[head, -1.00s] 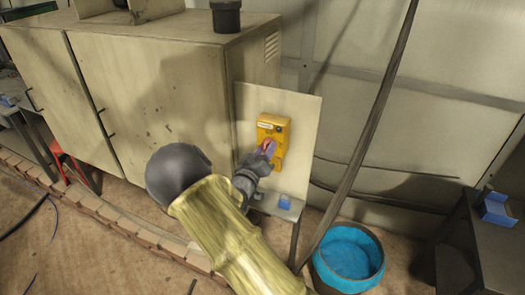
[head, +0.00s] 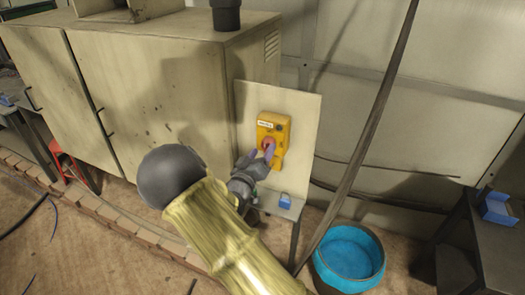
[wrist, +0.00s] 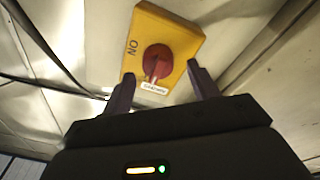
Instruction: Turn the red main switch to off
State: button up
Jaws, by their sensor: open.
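The main switch is a red round knob (wrist: 157,61) with a raised handle on a yellow box (wrist: 178,24). In the wrist view the handle points down towards a small white label, and "ON" is printed left of the knob. In the head view the yellow box (head: 281,130) is on a pale upright panel, and the red knob (head: 268,144) is partly hidden by a finger. My gripper (head: 260,153) is open in front of the box's lower part. In the wrist view its two fingers (wrist: 160,72) stand either side of the knob's handle, apart from it, with nothing between them.
The pale panel (head: 302,112) stands beside a large beige cabinet (head: 150,95). A small blue item (head: 285,201) lies on a low ledge below it. A blue tub (head: 348,253) is on the floor to the right.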

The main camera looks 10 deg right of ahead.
jog(key=b+v, duration=0.4)
jog(key=v, duration=1.1)
jog(key=shift+s, duration=0.2)
jog(key=shift+a, duration=0.1)
jog(key=d+f+g+y, duration=0.3)
jog(key=f+g+y, duration=0.35)
jog(key=y, duration=0.25)
jog(key=s+d+g+y, duration=0.1)
jog(key=s+d+g, duration=0.2)
jog(key=s, duration=0.4)
jog(key=s+d+g+y, duration=0.1)
jog(key=s+d+g, duration=0.2)
jog(key=s, duration=0.5)
jog(key=shift+d+r, duration=0.45)
jog(key=shift+d, duration=0.05)
jog(key=shift+s+g, duration=0.1)
jog(key=shift+g, duration=0.15)
